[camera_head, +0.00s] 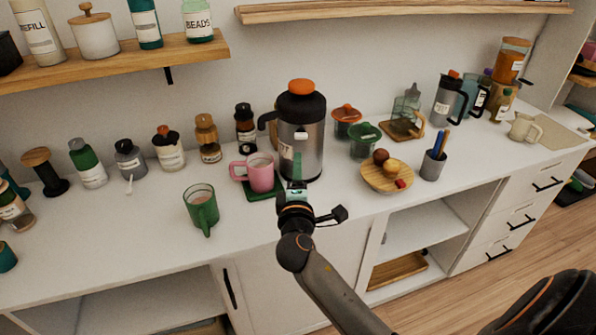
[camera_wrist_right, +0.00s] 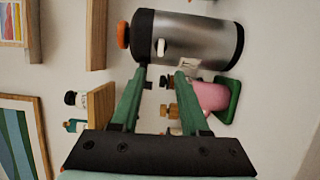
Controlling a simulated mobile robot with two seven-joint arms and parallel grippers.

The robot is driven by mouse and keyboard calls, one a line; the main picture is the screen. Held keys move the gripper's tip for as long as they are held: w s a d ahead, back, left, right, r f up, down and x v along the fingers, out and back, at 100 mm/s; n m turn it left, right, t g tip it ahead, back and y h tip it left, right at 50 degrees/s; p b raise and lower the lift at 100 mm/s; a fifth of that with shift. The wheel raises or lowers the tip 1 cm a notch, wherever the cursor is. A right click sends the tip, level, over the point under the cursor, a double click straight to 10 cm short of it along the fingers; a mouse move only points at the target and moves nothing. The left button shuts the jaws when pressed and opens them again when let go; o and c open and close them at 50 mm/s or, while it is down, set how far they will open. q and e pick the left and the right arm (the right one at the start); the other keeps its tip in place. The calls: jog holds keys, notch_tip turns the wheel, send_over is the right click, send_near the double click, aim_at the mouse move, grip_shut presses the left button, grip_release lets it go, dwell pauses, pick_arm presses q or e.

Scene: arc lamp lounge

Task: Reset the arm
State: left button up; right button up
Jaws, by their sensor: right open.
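My right gripper (camera_head: 297,178) is raised in front of the counter, before a steel carafe (camera_head: 302,140) with a black top and orange lid. In the right wrist view its two green fingers (camera_wrist_right: 162,80) are spread apart with nothing held between them. The carafe (camera_wrist_right: 200,40) shows sideways beyond the fingertips there. A pink mug (camera_head: 262,172) stands on a green coaster (camera_head: 262,195) left of the carafe. The pink mug (camera_wrist_right: 208,96) is partly hidden behind a finger in the wrist view. My left gripper is not in view.
A green mug (camera_head: 202,208) stands near the counter's front edge. A round wooden board (camera_head: 372,184) with small items and a pen cup (camera_head: 433,166) stand to the right. Several bottles line the back wall. A wooden shelf (camera_head: 120,62) overhangs the left. The front-left counter is mostly clear.

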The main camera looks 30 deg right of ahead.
dwell(0.5)
jog(key=s+a+f+m+g+y+p, duration=0.1)
jog(key=s+a+f+y, duration=0.25)
jog(key=f, duration=0.45)
jog(key=s+a+f+m+g+y+p, duration=0.1)
jog(key=s+a+f+g+y, duration=0.2)
jog(key=f, duration=0.5)
jog(key=s+a+f+m+g+y, duration=0.1)
jog(key=s+a+f+m+y, duration=0.2)
jog(key=s, duration=0.6)
jog(key=s+a+f+m+y+p, duration=0.1)
jog(key=s+a+f+m+y, duration=0.2)
jog(key=s, duration=0.6)
notch_tip(320, 180, down, 4)
jog(key=shift+a+r+m+g, duration=0.1)
jog(key=shift+a+m+g, duration=0.3)
jog(key=shift+a+m, duration=0.5)
